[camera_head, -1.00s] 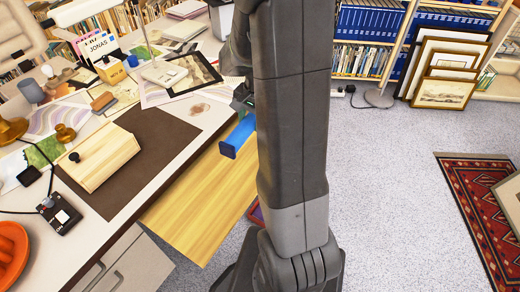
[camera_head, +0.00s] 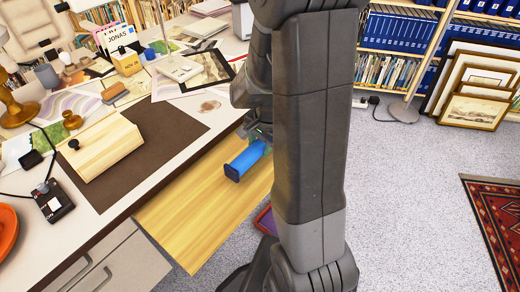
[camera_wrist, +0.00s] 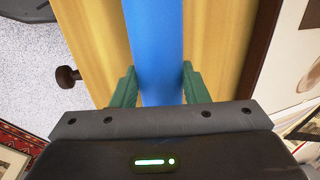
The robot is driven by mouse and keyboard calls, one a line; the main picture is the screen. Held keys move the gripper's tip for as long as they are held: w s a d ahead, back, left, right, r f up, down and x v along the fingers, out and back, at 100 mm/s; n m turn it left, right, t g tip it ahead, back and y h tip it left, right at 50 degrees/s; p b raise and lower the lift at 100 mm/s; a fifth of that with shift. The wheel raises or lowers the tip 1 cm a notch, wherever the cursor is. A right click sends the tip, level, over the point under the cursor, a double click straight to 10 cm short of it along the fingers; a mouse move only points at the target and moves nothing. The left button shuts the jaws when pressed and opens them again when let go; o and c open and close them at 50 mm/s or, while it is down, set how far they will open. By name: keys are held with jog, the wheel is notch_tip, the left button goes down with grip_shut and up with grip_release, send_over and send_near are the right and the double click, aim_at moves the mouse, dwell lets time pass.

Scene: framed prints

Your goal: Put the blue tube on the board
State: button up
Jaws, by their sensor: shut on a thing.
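The blue tube (camera_head: 246,160) is held by my gripper (camera_head: 262,134) and shows over the far part of the pale wooden board (camera_head: 190,225), which sticks out from the desk's side. In the wrist view the tube (camera_wrist: 157,40) runs between the two green fingers of my gripper (camera_wrist: 159,82), which are shut on it. The board's wood grain (camera_wrist: 220,45) shows on both sides of the tube. I cannot tell whether the tube touches the board. My arm hides the board's right part.
The desk carries a brown mat (camera_head: 155,150) with a wooden box (camera_head: 105,148), a black device (camera_head: 54,203) and papers. A purple-red object (camera_head: 264,220) lies beyond the board's right edge. Framed prints (camera_head: 475,100) lean at the back right. A red rug (camera_head: 500,220) lies at right.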

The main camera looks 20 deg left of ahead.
jog(key=shift+f, duration=0.85)
jog(key=shift+f, duration=0.1)
jog(key=o, duration=1.1)
jog(key=shift+c, duration=0.2)
notch_tip(320, 180, up, 12)
jog(key=d+p, duration=0.2)
jog(key=shift+s+d, duration=0.15)
jog(key=shift+s, duration=0.15)
